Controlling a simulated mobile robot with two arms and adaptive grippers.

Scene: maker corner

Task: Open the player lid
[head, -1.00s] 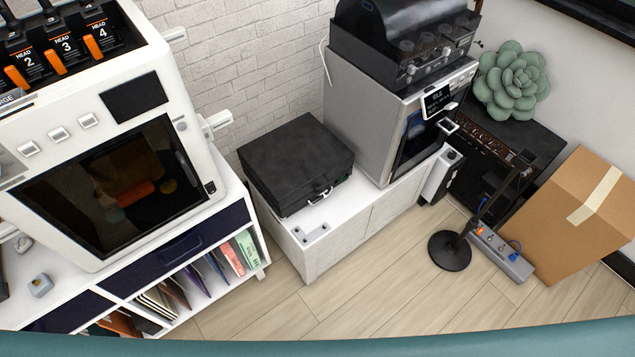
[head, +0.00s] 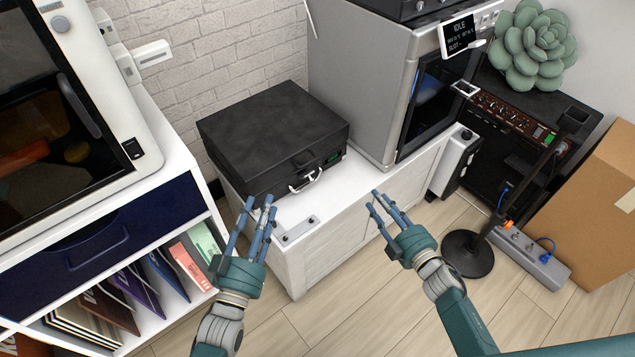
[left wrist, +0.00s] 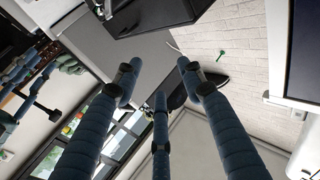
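The player is a black, suitcase-like box (head: 272,132) with its lid down, on the white cabinet beside the brick wall. A light handle (head: 305,181) shows on its front side. My left gripper (head: 260,213) is open and empty, in front of the player's left front part. My right gripper (head: 380,205) is open and empty, right of the player and over the cabinet's front edge in the picture. In the left wrist view the left gripper's fingers (left wrist: 160,85) are spread with nothing between them.
A white cabinet (head: 355,193) bears the player and a tall grey machine (head: 365,75) close at its right. A white shelf unit (head: 165,165) stands at the left. A black stand (head: 468,252) and a cardboard box (head: 600,205) are at the right.

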